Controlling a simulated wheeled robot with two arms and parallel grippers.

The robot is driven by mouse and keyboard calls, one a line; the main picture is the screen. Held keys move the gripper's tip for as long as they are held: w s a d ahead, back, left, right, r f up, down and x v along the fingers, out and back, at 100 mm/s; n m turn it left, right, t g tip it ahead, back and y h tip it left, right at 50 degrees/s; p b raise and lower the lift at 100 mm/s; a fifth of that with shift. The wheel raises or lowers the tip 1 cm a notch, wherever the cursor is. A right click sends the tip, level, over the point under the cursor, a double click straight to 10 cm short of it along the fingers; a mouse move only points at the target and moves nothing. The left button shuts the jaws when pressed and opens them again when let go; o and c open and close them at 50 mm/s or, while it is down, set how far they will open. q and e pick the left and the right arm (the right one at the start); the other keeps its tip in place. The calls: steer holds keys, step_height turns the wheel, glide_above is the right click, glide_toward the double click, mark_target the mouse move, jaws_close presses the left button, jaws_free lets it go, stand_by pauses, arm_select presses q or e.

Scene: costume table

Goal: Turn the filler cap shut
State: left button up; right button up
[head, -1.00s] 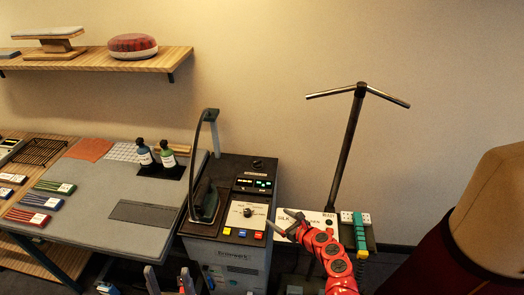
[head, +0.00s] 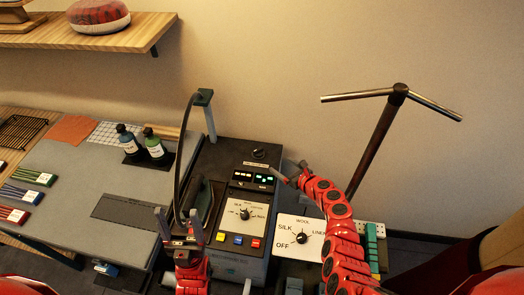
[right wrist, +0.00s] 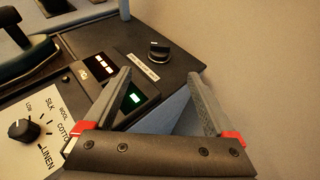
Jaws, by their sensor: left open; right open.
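The filler cap (head: 258,154) is a small dark knob on the top rear of the dark ironing station (head: 228,172). It also shows in the right wrist view (right wrist: 159,52), with a raised ridge and a white label beside it. My right gripper (head: 287,171) is open and empty, just right of the station and near the cap. In the right wrist view, its fingertips (right wrist: 160,76) stand apart and the cap appears beyond the gap between them. My left gripper (head: 178,220) is open in front of the iron, on the station's left side.
The iron (head: 200,200) stands on the station below its curved cord. A dial panel (head: 245,210) and lit displays (head: 252,178) lie in front of the cap. A metal T-stand (head: 375,145) rises at the right. Bottles (head: 155,146) stand on the left table.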

mark_target(259, 151)
steer(key=b+x, duration=0.1)
steer(key=x, duration=0.2)
steer(key=f+b+x, duration=0.1)
steer(key=b+x, duration=0.1)
steer(key=x, duration=0.1)
steer(key=shift+s+d, duration=0.1)
steer(key=shift+s, duration=0.15)
steer(key=b+x, duration=0.9)
steer(key=b, duration=0.2)
steer(key=shift+w+b, duration=0.15)
steer(key=shift+b, duration=0.15)
steer(key=shift+w+a+r+b, duration=0.2)
steer(key=shift+w+a+b, duration=0.05)
steer(key=shift+w+b, duration=0.25)
steer(key=shift+s, duration=0.1)
